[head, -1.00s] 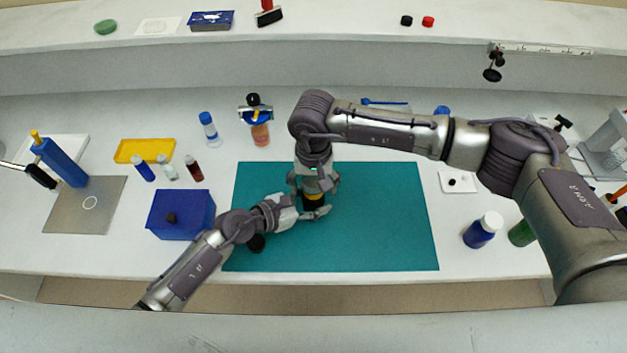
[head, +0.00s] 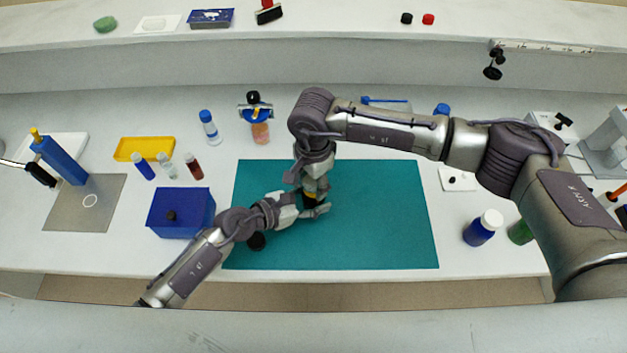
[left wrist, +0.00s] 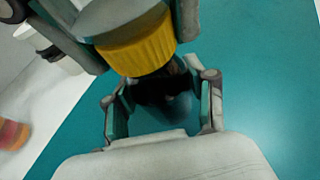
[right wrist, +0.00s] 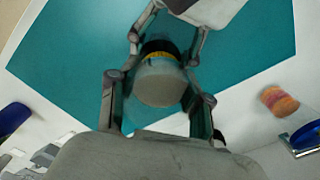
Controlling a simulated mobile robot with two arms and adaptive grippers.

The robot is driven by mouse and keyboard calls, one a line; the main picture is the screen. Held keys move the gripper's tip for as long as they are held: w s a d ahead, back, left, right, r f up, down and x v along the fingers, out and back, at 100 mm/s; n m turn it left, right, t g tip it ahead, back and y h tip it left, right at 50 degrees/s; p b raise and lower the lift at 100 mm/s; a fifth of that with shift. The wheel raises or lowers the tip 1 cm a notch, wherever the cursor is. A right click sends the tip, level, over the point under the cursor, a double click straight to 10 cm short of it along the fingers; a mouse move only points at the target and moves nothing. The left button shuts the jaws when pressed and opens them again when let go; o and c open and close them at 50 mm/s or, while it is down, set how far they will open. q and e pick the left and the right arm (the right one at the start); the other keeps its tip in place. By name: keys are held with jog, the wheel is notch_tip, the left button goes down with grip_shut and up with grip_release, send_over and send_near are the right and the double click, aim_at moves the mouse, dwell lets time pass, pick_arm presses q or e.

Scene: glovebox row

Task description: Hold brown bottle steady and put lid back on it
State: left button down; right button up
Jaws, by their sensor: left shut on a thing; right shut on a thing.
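The brown bottle (head: 309,201) stands on the teal mat, mostly hidden by the grippers; its dark body shows in the left wrist view (left wrist: 165,92). My left gripper (head: 312,208) is shut around the bottle from the left. My right gripper (head: 312,180) points down over it, shut on the yellow lid (left wrist: 138,45) with its ribbed side. In the right wrist view the lid (right wrist: 160,82) shows a pale round top with a yellow edge, over the dark bottle. The lid is at the bottle's top; I cannot tell whether it is seated or just above.
A black knob-like thing (head: 256,241) lies by my left wrist. A blue box (head: 180,215) stands left of the teal mat (head: 385,220). A blue bottle with a white cap (head: 483,228) stands to its right. The mat's right half is clear.

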jog(key=m, duration=1)
jog(key=shift+m, duration=0.3)
jog(key=m, duration=0.8)
jog(key=o, duration=1.3)
jog(key=shift+r, duration=2.2)
